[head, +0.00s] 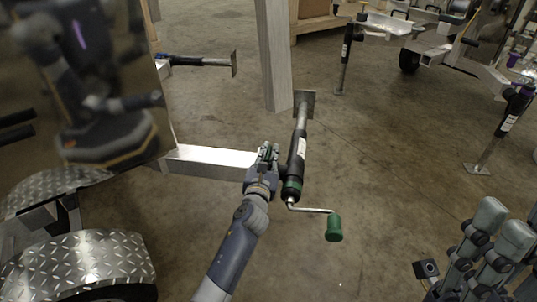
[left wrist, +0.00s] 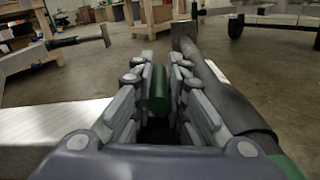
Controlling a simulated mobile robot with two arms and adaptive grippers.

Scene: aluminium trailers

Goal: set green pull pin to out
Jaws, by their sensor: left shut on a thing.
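The green pull pin (left wrist: 158,88) shows as a green cylinder between the fingers of my left gripper (left wrist: 157,90) in the left wrist view. The fingers are shut on it from both sides. In the head view my left gripper (head: 268,152) is at the end of the aluminium beam (head: 212,157), just left of the jack (head: 298,152). The fingers mostly hide the pin there, and I cannot tell how far out it sits. My right gripper (head: 490,238) is at the lower right, away from the jack, its opening unclear.
The jack has a crank with a green handle (head: 334,228) close to my left wrist. A grey post (head: 274,55) stands behind. Diamond-plate fenders (head: 85,265) are at the left. Other jacks (head: 510,120) stand at the right. The floor between is clear.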

